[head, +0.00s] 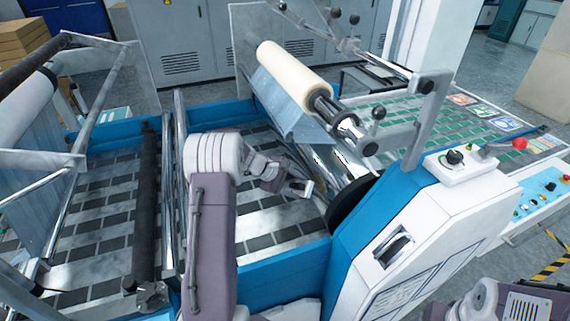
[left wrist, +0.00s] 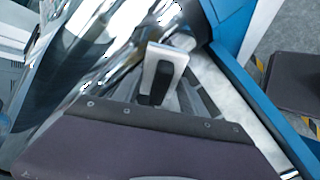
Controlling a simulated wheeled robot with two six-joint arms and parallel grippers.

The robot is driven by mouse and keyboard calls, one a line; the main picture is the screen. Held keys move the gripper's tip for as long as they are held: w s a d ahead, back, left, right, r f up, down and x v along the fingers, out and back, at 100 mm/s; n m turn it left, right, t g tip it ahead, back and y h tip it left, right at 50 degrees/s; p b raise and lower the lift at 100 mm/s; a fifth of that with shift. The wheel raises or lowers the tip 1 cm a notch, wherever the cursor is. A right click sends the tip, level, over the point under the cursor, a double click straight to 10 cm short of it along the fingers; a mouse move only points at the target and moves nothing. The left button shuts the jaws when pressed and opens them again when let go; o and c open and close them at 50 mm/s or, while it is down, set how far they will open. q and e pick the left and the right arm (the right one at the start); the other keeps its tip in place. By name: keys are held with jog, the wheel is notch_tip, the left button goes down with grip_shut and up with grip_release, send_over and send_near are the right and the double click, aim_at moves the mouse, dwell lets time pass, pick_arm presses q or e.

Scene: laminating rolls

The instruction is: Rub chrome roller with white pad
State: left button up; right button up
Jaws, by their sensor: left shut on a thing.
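The chrome roller (head: 343,168) lies in the laminating machine under the cream roll, shiny and slanting toward the dark round end disc. It fills the upper left of the left wrist view (left wrist: 112,48) with bright reflections. My left gripper (head: 298,187) is just left of the roller. It is shut on the white pad (left wrist: 164,53), whose pale edge shows around a dark finger in the left wrist view. The pad overlaps the roller's edge there; I cannot tell whether they touch. My right gripper is out of view; only part of that arm shows at the lower right.
A cream film roll (head: 295,67) sits above the chrome roller. The blue machine frame (head: 285,267) and white side housing (head: 405,245) bound the space. A dark roller (head: 147,200) stands to the left. A control panel (head: 545,193) is at the right.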

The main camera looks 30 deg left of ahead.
pick_arm(q)
jog(key=w+a+r+n+t+y, duration=0.1)
jog(key=w+a+r+n+t, duration=0.2)
jog(key=a, duration=0.3)
jog(key=w+d+f, duration=0.3)
jog(key=w+d, duration=0.1)
jog(key=shift+w+d+f+b, duration=0.35)
jog(key=shift+w+d, duration=0.2)
jog(key=shift+w, duration=0.15)
dwell(0.9)
